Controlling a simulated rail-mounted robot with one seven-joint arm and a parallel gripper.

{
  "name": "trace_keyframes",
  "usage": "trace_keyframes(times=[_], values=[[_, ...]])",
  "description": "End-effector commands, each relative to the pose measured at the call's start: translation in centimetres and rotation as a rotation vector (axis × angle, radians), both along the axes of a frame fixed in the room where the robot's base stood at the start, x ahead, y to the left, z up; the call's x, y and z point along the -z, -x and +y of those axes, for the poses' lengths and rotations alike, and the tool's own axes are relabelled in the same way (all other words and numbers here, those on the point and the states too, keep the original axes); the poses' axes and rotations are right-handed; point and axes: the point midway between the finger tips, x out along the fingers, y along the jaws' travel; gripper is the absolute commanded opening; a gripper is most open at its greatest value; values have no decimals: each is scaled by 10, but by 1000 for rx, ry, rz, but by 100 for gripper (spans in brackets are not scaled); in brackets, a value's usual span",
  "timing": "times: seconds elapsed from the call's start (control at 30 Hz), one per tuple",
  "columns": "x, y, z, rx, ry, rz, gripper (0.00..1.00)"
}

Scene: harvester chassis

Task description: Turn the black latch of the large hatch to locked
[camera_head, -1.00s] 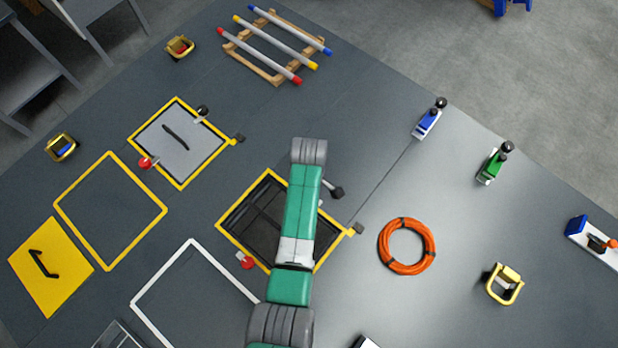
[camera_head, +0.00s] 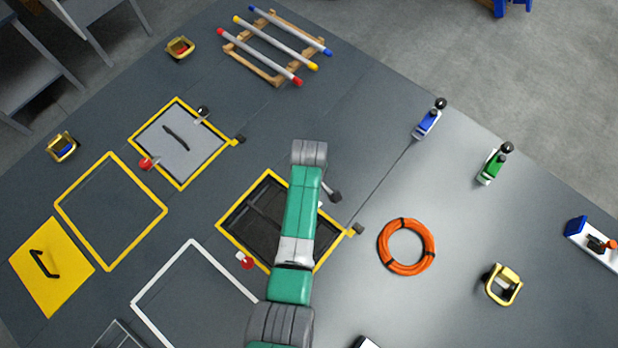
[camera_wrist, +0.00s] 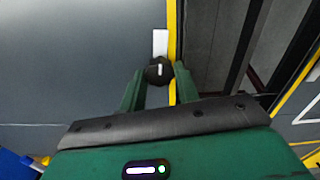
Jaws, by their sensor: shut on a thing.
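The large hatch is a dark square opening with a yellow rim (camera_head: 236,203) in the head view, partly covered by my arm. In the wrist view its yellow rim (camera_wrist: 171,25) runs beside my gripper, with the dark interior to the right. The black latch knob (camera_wrist: 158,70) sits between the fingertips of my gripper (camera_wrist: 159,74), which is shut on it. The latch's white plate (camera_wrist: 160,42) extends upward from the knob, alongside the rim. The fingers are hidden by my arm in the head view. A red knob (camera_head: 244,260) sits at the hatch's lower edge.
A smaller closed grey hatch (camera_head: 180,145) with its own black and red knobs lies up left. An orange ring (camera_head: 406,246) and a yellow-framed holder (camera_head: 503,284) lie to the right. A yellow panel with a black handle (camera_head: 50,275) lies at the far left.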

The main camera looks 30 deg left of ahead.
Motion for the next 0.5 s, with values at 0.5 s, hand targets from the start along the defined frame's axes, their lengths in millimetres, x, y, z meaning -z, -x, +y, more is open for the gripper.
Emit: trace_keyframes(times=[0.5], values=[[-2,0,0,463,1,0,9]])
